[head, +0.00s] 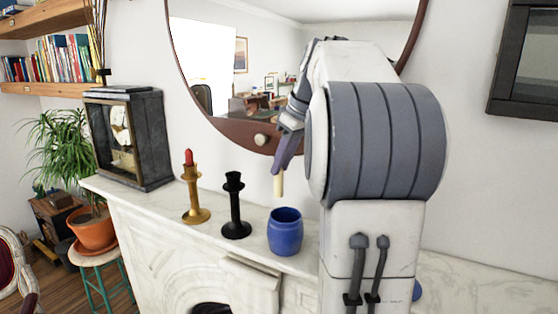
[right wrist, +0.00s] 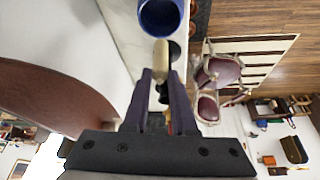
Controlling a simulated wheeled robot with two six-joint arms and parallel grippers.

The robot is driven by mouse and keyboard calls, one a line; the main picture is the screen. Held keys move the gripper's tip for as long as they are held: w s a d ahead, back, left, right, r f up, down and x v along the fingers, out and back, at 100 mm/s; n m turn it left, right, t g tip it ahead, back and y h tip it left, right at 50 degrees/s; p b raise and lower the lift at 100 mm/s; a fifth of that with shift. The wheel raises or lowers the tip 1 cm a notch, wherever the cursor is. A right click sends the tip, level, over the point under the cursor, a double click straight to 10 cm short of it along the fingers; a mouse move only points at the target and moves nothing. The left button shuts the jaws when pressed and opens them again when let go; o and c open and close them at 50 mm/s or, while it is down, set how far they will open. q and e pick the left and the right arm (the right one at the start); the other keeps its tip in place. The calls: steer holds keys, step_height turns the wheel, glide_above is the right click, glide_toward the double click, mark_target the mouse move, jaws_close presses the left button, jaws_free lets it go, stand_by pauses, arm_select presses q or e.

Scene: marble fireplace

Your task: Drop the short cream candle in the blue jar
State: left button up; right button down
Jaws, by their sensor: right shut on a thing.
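The short cream candle (head: 278,185) is held upright in the air by my right gripper (head: 285,160), above the mantel. In the right wrist view the candle (right wrist: 161,60) shows between the two dark fingers of the gripper (right wrist: 160,75). The blue jar (head: 285,232) stands upright on the marble mantel, open at the top. The candle's lower end is above the jar and apart from it in the head view. The jar also shows at the top of the right wrist view (right wrist: 160,18). My left gripper is not in view.
A black candlestick (head: 235,208) and a brass candlestick with a red candle (head: 194,195) stand left of the jar on the mantel (head: 255,251). A dark framed clock (head: 130,140) stands farther left. A round mirror (head: 262,136) hangs behind. My right arm hides part of the mantel.

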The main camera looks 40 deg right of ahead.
mark_target(282, 189)
steer(key=shift+f+b, duration=1.6)
steer(key=shift+f, duration=0.3)
steer(key=shift+s+f+b, duration=0.1)
steer(key=shift+f+b, duration=0.95)
steer(key=shift+f, duration=0.35)
steer(key=c, duration=0.6)
jaws_free()
steer(key=shift+d, duration=0.1)
steer(key=shift+c, duration=0.2)
steer(key=o, duration=0.5)
steer(key=shift+r, duration=0.1)
